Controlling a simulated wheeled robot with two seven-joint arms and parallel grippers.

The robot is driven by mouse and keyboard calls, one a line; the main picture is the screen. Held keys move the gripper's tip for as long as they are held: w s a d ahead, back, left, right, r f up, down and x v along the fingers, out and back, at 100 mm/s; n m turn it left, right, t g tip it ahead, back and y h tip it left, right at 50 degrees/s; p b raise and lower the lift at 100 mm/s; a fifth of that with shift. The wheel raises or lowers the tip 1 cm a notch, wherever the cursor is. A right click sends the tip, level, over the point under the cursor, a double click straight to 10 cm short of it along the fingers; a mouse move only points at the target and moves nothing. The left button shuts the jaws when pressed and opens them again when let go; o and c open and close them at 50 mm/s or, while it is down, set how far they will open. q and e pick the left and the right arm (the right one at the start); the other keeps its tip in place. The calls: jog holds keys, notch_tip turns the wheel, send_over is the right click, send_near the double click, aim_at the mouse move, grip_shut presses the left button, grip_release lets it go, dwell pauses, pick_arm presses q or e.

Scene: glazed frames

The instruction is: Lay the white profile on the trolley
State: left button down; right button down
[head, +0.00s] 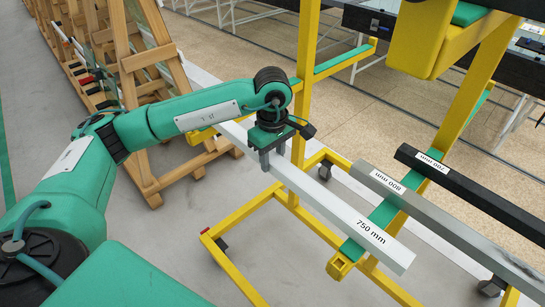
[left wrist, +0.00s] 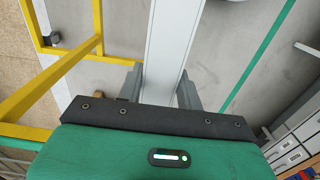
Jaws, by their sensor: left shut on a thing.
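The white profile (head: 325,203), labelled 750 mm, is a long bar running from the upper left to the lower right in the head view. My left gripper (head: 273,158) is shut on it from above; in the left wrist view the white profile (left wrist: 172,45) passes between the fingers (left wrist: 162,88). Its labelled end crosses over the green padded arm (head: 384,213) of the yellow trolley (head: 302,75). I cannot tell whether it touches the pad. My right gripper is not in view.
A grey profile (head: 440,213) labelled 800 mm and a black profile (head: 480,190) labelled 700 mm lie across the trolley, right of the white one. Wooden racks (head: 145,100) stand at the left. The trolley's upright stands close beside my left gripper.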

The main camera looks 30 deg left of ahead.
pick_arm(q)
jog(key=c, duration=1.1)
grip_release()
jog(key=shift+o, duration=1.3)
jog(key=shift+r, duration=0.55)
notch_tip(320, 180, up, 19)
jog(key=p, duration=0.1)
jog(key=shift+p, duration=0.35)
